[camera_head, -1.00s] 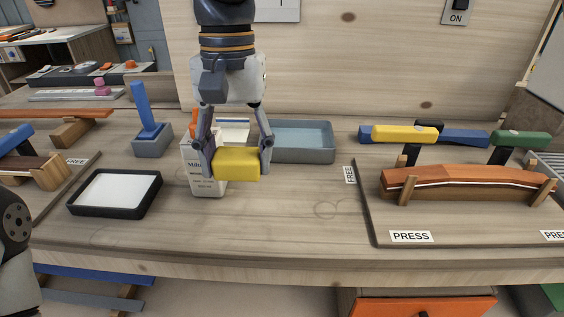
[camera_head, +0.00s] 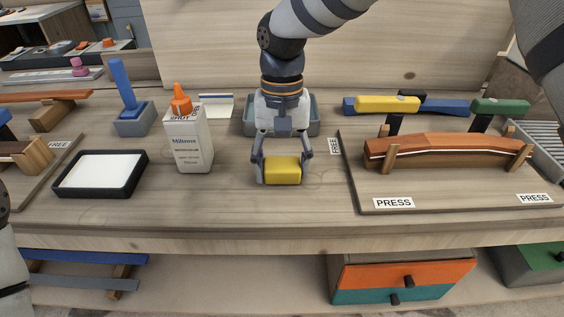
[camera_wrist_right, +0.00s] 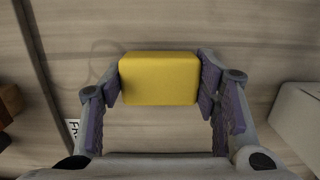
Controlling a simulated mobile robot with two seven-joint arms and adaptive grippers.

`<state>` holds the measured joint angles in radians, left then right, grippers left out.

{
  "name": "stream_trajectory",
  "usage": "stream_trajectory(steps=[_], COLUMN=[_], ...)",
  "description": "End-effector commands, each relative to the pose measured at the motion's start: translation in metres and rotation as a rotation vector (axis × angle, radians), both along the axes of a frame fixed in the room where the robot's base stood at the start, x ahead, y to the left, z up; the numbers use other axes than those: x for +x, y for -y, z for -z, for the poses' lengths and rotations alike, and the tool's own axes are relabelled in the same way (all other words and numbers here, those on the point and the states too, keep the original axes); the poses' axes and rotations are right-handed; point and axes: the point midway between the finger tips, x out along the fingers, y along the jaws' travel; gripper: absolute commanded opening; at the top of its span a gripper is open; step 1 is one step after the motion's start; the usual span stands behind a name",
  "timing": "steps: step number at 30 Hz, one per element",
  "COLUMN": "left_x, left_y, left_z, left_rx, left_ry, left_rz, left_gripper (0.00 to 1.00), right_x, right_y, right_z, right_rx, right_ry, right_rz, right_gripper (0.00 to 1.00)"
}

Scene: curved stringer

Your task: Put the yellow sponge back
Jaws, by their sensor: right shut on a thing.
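The yellow sponge (camera_head: 283,170) is a small block held between the fingers of my right gripper (camera_head: 283,167). It is in front of the blue-grey tray (camera_head: 250,122), which my gripper and wrist partly hide. In the right wrist view the sponge (camera_wrist_right: 159,78) sits between the two finger pads of my right gripper (camera_wrist_right: 159,85), with bare wood behind it. I cannot tell whether the sponge touches the bench or hangs just above it. Of my left arm only a part shows at the left edge; its gripper is out of view.
A white glue bottle (camera_head: 190,142) with an orange cap stands left of the gripper. A black-rimmed white pad (camera_head: 100,173) lies further left. A clamping board (camera_head: 350,180) with a curved wooden piece (camera_head: 445,149) is on the right. The bench front between them is clear.

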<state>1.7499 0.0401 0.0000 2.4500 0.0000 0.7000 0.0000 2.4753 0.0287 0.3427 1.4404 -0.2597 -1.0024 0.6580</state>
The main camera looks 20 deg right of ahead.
Motion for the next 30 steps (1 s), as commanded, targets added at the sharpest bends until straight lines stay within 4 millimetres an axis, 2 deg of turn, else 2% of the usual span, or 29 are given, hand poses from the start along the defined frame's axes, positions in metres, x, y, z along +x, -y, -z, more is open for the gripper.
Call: stream_trajectory(steps=[1,2,4,5,13,16,24,30], left_x=[0.000,0.000,0.000,0.000,0.000,0.000,-0.003,-0.006], left_y=[0.000,0.000,0.000,0.000,0.000,0.000,0.000,0.000], left_z=[0.000,0.000,0.000,0.000,0.000,0.000,0.003,0.006], left_rx=[0.000,0.000,0.000,0.000,0.000,0.000,0.000,0.000], left_ry=[0.000,0.000,0.000,0.000,0.000,-0.001,-0.012,-0.022], left_rz=[0.000,0.000,0.000,0.000,0.000,0.000,0.000,0.000], left_gripper=[0.41,0.41,0.41,0.41,0.41,0.41,0.41,0.41], right_x=[0.000,0.000,0.000,0.000,0.000,0.001,0.009,0.013], right_y=[0.000,0.000,0.000,0.000,0.000,0.000,0.002,0.003], right_z=[0.002,0.003,0.002,0.002,0.002,-0.006,-0.075,-0.112], right_rx=[-0.001,-0.001,-0.001,-0.001,-0.001,0.000,-0.001,0.000], right_ry=[-0.001,-0.001,-0.001,-0.001,-0.001,0.001,0.002,-0.002], right_rz=[0.000,0.000,0.000,0.000,0.000,0.001,0.001,0.000], right_gripper=[0.30,0.58,0.74,0.76,0.76,0.76,0.76,0.76])
